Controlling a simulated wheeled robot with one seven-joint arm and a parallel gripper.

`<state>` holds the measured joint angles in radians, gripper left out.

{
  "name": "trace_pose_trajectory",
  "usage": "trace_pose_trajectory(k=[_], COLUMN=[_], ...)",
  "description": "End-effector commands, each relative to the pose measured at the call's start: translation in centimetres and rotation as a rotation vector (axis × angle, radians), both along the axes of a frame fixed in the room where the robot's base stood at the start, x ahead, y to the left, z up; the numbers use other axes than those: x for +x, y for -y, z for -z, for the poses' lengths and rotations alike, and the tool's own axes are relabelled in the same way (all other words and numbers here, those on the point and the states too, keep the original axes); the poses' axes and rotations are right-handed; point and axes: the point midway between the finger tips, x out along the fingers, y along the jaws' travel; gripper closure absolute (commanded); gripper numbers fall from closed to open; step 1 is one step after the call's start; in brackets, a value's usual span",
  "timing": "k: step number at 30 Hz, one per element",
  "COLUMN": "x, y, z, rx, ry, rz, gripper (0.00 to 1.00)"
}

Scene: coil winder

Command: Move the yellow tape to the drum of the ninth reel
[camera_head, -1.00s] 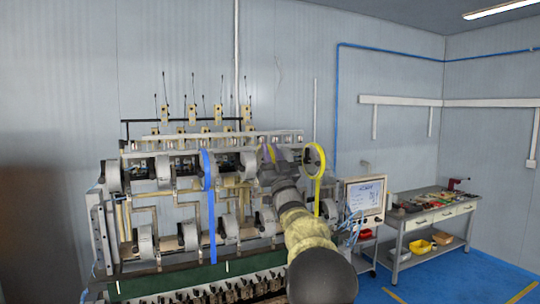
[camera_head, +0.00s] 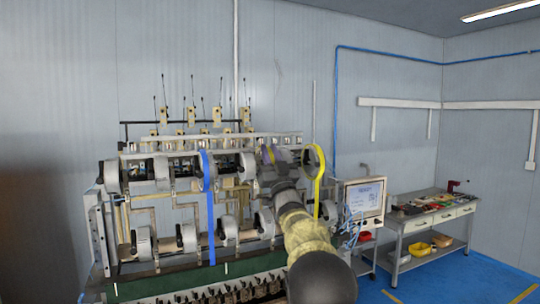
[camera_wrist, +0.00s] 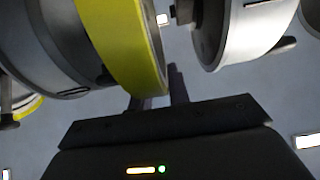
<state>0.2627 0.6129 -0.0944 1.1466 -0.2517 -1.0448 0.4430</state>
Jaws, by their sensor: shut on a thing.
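The yellow tape (camera_head: 321,164) is a loop at the upper right end of the coil winder, with its band hanging down to the right of my arm. In the wrist view the yellow tape (camera_wrist: 122,40) is a wide curved band, standing between grey reel drums. My gripper (camera_wrist: 155,100) is shut on the lower edge of this band, with one finger on each side. In the head view my arm hides the gripper. I cannot tell which drum is the ninth reel, or whether the tape touches a drum.
A blue tape (camera_head: 209,190) hangs from an upper reel left of my arm. Grey drums (camera_wrist: 245,30) stand close on both sides of the gripper. A monitor (camera_head: 364,196) and workbench (camera_head: 430,212) are at the right.

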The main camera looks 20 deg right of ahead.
Motion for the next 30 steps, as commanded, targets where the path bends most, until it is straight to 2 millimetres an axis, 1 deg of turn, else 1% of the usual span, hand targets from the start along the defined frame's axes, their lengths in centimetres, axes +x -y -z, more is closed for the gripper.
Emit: trace_pose_trajectory(k=[10,30], x=[0.0,0.1], y=[0.1,1.8], z=[0.0,0.0], rx=[0.000,0.001], ry=[0.001,0.001], rz=[0.000,0.001], gripper=[1.00,1.00])
